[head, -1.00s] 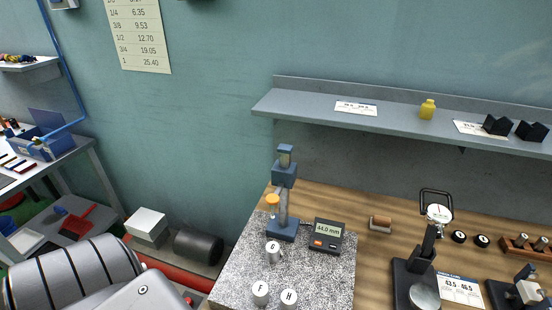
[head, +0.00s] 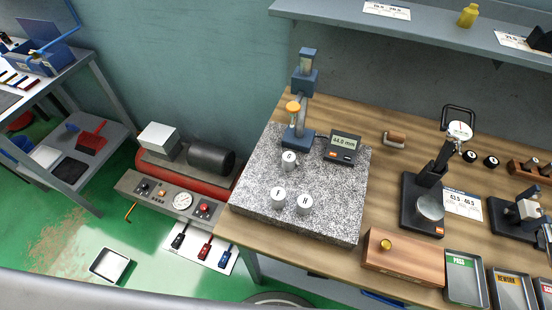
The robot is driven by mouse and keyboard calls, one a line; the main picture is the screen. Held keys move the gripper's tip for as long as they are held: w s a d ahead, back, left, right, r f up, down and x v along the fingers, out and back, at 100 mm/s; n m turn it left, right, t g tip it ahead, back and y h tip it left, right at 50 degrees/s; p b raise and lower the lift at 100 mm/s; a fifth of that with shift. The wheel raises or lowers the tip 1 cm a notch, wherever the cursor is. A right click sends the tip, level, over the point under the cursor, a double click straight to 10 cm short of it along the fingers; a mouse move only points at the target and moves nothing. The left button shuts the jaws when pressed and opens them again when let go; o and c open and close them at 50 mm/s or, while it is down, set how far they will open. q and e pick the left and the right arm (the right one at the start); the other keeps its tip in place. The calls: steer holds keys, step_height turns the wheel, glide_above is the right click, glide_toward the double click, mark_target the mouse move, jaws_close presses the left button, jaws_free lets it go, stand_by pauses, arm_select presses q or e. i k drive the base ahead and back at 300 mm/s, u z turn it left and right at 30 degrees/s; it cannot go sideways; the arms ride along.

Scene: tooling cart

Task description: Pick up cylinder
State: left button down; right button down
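Three light grey cylinders with lettered tops stand upright on the speckled granite plate (head: 335,221) in the head view. The cylinder marked G (head: 290,163) is just in front of the blue gauge stand (head: 298,138). The cylinder marked F (head: 278,202) and the cylinder marked H (head: 304,207) stand close together nearer the front edge. A digital display (head: 343,147) beside the stand reads 44.0 mm. Neither of my grippers is in view.
To the right are a dial gauge stand (head: 429,185), a wooden block (head: 403,258) and a PASS tray (head: 465,279) with a REWORK tray (head: 512,290) beside it. A grey shelf (head: 420,33) overhangs the bench's back.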

mark_target(289, 158)
steer(key=z, duration=1.8)
steer(key=k, duration=1.2)
steer(key=u, duration=0.05)
